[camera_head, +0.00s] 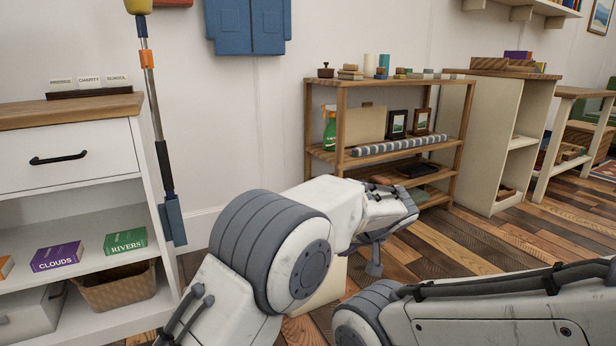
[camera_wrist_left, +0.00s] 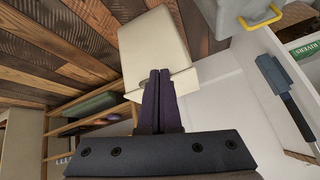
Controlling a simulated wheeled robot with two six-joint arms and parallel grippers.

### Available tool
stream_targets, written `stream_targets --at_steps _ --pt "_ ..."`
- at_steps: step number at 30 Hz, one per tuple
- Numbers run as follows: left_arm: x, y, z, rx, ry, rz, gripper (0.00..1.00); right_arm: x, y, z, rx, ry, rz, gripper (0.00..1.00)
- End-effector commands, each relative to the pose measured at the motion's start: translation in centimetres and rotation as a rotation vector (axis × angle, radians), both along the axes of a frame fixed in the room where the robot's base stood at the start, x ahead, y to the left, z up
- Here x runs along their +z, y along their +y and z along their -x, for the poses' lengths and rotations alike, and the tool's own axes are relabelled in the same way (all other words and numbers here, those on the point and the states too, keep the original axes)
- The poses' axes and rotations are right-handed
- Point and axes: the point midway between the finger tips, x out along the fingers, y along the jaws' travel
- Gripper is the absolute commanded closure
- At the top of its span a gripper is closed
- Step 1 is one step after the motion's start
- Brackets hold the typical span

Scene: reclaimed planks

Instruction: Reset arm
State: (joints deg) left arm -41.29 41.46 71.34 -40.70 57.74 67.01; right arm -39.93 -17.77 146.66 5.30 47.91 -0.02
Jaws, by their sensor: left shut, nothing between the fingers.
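My left arm reaches in from the bottom of the head view, its wrist stretched to the right, with the left gripper (camera_head: 374,268) at its end, partly hidden by the wrist. In the left wrist view the dark fingers of this gripper (camera_wrist_left: 160,76) are pressed together, with nothing between them. They point toward a cream block-like shape (camera_wrist_left: 152,42); I cannot tell the distance to it. Part of my right arm crosses the lower right of the head view, but its gripper is outside the frame.
A white drawer cabinet (camera_head: 65,157) with books and a wicker basket (camera_head: 118,290) stands at left, with a long-handled tool (camera_head: 155,100) beside it. A wooden shelf (camera_head: 400,82) with several items and a pale cabinet (camera_head: 490,130) stand behind. Plank floor (camera_head: 480,240) is open at right.

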Motion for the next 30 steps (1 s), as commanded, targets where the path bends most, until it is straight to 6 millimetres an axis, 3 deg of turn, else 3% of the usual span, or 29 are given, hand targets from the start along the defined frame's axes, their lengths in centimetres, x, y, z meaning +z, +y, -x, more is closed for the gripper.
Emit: stream_targets --at_steps 1,9,12,18,24,30 --pt "4.4 1.2 2.6 -0.049 0.064 -0.005 1.0 3.5 0.0 0.0 0.0 0.0 0.0 0.67" --pt "13.8 7.1 17.4 -0.35 0.38 0.003 1.0 11.8 0.0 0.0 0.0 0.0 0.0 0.67" --pt "16.0 9.3 22.9 -0.456 0.463 0.027 1.0 14.5 0.0 0.0 0.0 0.0 0.0 0.67" --pt "18.4 12.7 31.3 -0.62 0.567 0.074 1.0 18.4 0.0 0.0 0.0 0.001 0.001 0.67" --pt "19.9 15.4 38.0 -0.745 0.625 0.126 1.0 21.7 0.0 0.0 0.0 0.001 0.001 0.67" --pt "24.0 15.3 37.9 -0.75 0.629 0.124 1.0 25.8 0.0 0.0 0.0 0.001 0.001 0.67"
